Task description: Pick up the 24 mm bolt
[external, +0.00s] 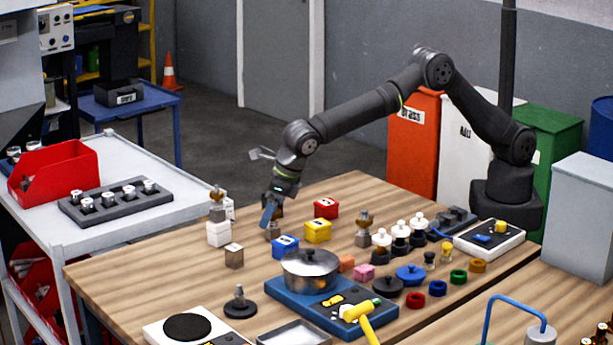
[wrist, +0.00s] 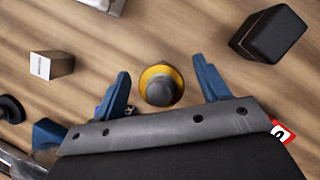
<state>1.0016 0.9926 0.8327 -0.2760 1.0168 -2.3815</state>
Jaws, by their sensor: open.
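My gripper (external: 270,213) points down above the left part of the wooden table. In the wrist view my gripper (wrist: 161,75) has its two blue fingers apart. A round piece with a brass-yellow rim and a grey top (wrist: 159,87) shows between them, with a gap on each side. In the external view the gripper partly hides a small grey piece below it (external: 272,231). No size marking is readable, so I cannot tell for sure that this is the 24 mm bolt. Similar brown-topped pieces stand to the left (external: 217,196) and right (external: 364,221).
A grey labelled block (wrist: 51,66) and a dark box (wrist: 268,34) lie near the gripper. Blue (external: 285,246), yellow (external: 318,231) and red (external: 326,208) blocks stand close by. A lidded pot (external: 310,267) is in front. The table's back left is fairly clear.

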